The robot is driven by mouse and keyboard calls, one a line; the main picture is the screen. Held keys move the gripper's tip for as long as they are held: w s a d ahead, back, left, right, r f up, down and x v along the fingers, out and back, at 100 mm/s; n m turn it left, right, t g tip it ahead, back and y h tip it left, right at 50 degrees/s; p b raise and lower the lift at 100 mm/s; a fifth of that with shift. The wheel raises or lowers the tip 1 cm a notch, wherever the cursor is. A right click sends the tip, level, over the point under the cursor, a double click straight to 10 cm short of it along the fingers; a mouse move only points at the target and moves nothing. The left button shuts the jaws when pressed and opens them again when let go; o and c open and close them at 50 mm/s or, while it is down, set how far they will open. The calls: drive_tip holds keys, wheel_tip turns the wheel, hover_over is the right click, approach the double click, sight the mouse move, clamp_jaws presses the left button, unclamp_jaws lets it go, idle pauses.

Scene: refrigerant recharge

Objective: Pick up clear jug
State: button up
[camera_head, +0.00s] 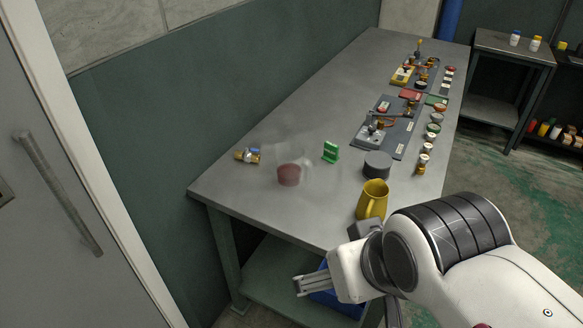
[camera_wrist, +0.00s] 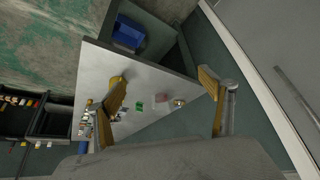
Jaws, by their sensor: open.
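The clear jug (camera_head: 290,171) stands on the grey workbench near its front left corner. Its walls are nearly invisible, and dark red content shows at its bottom. In the wrist view the jug (camera_wrist: 163,98) is a small pinkish patch in the gap between my fingers, some distance beyond them. My gripper (camera_head: 301,285) is in front of the bench's front edge, apart from the jug and nearer the camera. In the wrist view my gripper (camera_wrist: 161,76) has its two fingers spread wide, with nothing between them.
A brass fitting (camera_head: 246,156) lies left of the jug, and a green stand (camera_head: 330,151) is right of it. A dark round puck (camera_head: 377,166) and a yellow mug (camera_head: 372,201) stand farther right. Grey boards (camera_head: 362,139) with small parts lie behind. A blue bin (camera_wrist: 127,31) sits below the bench.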

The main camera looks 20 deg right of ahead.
drive_tip(key=shift+w, duration=0.1)
drive_tip(key=w+d+f+t, duration=0.2)
drive_tip(key=w, duration=0.8)
drive_tip(key=w+d+f+n+t, duration=0.1)
drive_tip(key=w+d+t, duration=0.1)
drive_tip(key=w, duration=0.8)
drive_tip(key=w+d+f+t, duration=0.2)
drive_tip(key=w+t, duration=0.1)
drive_tip(key=w, duration=0.8)
drive_tip(key=w+d+f+t+y, duration=0.1)
drive_tip(key=w+f+t, duration=0.4)
drive_tip(key=f, duration=0.5)
drive_tip(key=shift+w+d, duration=0.2)
drive_tip(key=shift+d, duration=0.15)
drive_tip(key=shift+w, duration=0.1)
